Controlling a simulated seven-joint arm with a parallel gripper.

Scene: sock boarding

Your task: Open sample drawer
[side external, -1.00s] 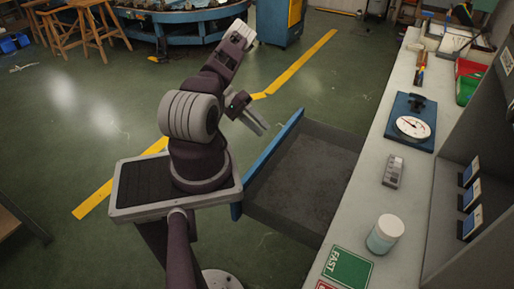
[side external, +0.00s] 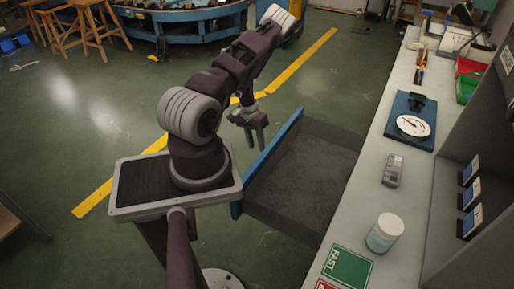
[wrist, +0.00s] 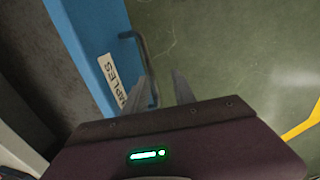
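The sample drawer (side external: 300,175) stands pulled out from under the workbench, with its dark, empty-looking inside showing. Its blue front (side external: 268,160) faces my arm; the blue front (wrist: 88,42) in the wrist view carries a partly hidden white label (wrist: 116,82) ending in "MPLES". A dark bar handle (wrist: 145,62) sticks out from that front.
The green floor (side external: 300,85) beyond the drawer is clear.

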